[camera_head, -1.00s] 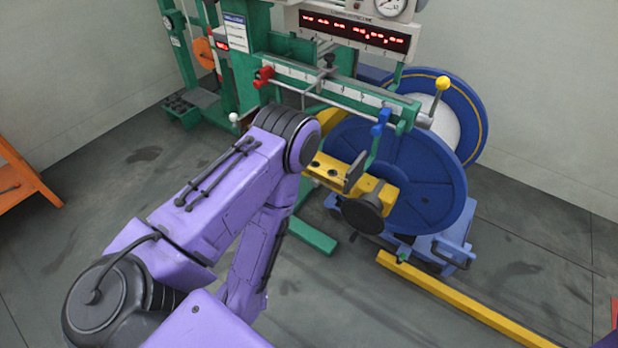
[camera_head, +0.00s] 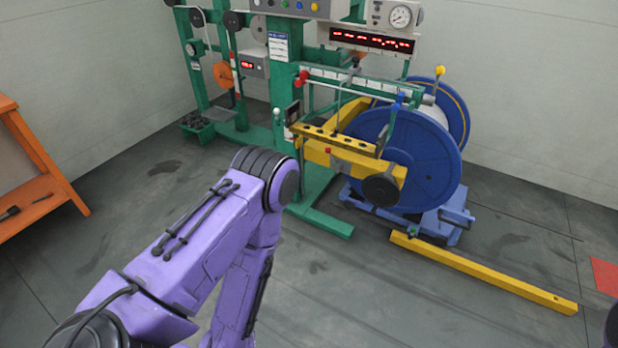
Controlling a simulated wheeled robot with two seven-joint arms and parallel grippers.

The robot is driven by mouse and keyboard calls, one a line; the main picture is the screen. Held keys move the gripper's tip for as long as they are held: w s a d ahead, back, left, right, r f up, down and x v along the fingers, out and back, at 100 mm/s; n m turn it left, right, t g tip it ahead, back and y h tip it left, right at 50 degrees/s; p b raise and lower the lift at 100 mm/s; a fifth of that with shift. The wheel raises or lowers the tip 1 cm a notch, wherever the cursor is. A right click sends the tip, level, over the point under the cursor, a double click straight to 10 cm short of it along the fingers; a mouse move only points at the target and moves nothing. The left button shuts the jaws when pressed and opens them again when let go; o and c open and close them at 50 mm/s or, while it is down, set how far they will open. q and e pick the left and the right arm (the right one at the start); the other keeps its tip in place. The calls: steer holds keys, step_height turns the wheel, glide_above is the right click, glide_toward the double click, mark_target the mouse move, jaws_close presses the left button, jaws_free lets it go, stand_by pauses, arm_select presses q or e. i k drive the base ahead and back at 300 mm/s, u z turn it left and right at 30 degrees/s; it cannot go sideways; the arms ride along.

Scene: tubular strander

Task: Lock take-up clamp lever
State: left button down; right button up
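The take-up has a large blue reel (camera_head: 428,165) in a yellow frame (camera_head: 345,158) with a black round hub (camera_head: 381,190) at its front. Several handles show near it, and I cannot tell for sure which is the clamp lever: a yellow ball-topped lever (camera_head: 440,71) above the reel, a blue handle (camera_head: 397,101) on the traverse rail, and a red knob (camera_head: 302,77) at the rail's left end. My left arm, purple, stands in front, apart from the reel in the picture; its gripper is out of view. My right gripper is out of view.
A yellow floor bar (camera_head: 485,273) runs out to the right of the reel's blue base (camera_head: 455,222). The green machine frame (camera_head: 284,90) stands behind, with a red-lit display (camera_head: 371,39). An orange bench (camera_head: 38,165) is at left. Grey floor in front is clear.

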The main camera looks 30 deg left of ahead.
mark_target(337, 167)
steer(key=u, duration=1)
steer(key=i, duration=0.65)
steer(key=u, duration=0.5)
steer(key=i, duration=0.85)
steer(key=z, duration=0.95)
steer(key=i, duration=0.45)
steer(key=z, duration=0.5)
